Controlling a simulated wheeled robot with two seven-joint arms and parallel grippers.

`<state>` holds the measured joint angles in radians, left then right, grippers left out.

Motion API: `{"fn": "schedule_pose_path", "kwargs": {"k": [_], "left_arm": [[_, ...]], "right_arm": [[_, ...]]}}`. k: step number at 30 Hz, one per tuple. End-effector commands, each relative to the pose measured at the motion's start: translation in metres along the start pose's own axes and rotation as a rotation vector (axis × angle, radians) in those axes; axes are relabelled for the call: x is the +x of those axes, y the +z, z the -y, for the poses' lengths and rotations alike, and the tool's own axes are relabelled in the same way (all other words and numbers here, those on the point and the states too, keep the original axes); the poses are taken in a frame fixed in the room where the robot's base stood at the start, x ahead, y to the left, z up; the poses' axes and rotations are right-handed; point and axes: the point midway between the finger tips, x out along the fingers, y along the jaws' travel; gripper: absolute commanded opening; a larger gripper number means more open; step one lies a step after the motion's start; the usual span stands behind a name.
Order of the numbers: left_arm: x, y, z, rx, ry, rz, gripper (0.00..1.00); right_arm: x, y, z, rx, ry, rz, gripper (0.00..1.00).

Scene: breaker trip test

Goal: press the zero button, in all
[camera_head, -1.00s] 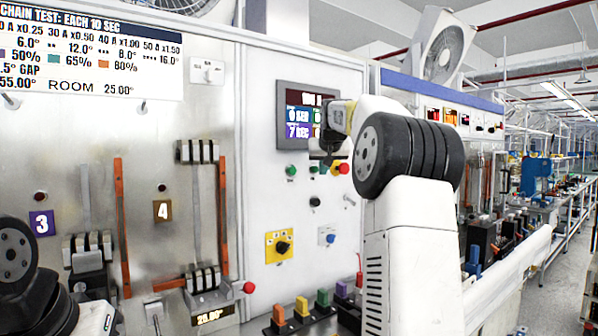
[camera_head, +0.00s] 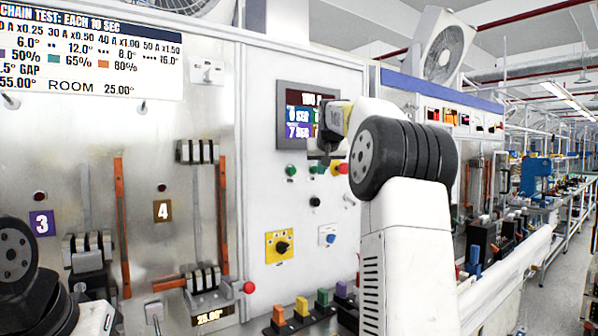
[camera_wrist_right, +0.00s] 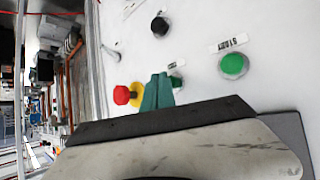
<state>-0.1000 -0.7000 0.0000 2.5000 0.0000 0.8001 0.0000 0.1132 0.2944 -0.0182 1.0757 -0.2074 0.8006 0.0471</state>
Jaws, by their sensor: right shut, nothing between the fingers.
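The zero button is most likely the small green button (camera_wrist_right: 177,82) in the right wrist view, partly hidden behind my fingers; its label is only partly legible. My right gripper (camera_wrist_right: 158,78) is shut and empty, its teal fingers pointing at the panel beside that button. I cannot tell whether they touch it. In the head view my right gripper (camera_head: 325,157) is in front of the button row, below the screen (camera_head: 294,114). A larger green start button (camera_wrist_right: 233,66) is to the right in the wrist view. My left gripper is out of view.
A red button on a yellow base (camera_wrist_right: 122,95) is close to my fingers. A black knob (camera_wrist_right: 160,26) and a metal toggle are nearby. A yellow-plated selector (camera_head: 280,246) is lower on the panel. Breaker columns with orange bars (camera_head: 223,218) stand left.

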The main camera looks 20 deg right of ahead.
Motion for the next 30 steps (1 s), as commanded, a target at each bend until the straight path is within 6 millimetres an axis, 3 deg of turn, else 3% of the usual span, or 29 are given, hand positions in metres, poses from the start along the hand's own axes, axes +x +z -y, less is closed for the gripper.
{"fn": "schedule_pose_path", "kwargs": {"k": [30], "left_arm": [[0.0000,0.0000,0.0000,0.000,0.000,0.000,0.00]], "right_arm": [[0.0069,-0.0054,0.0049,0.000,0.000,-0.001,0.00]]}}
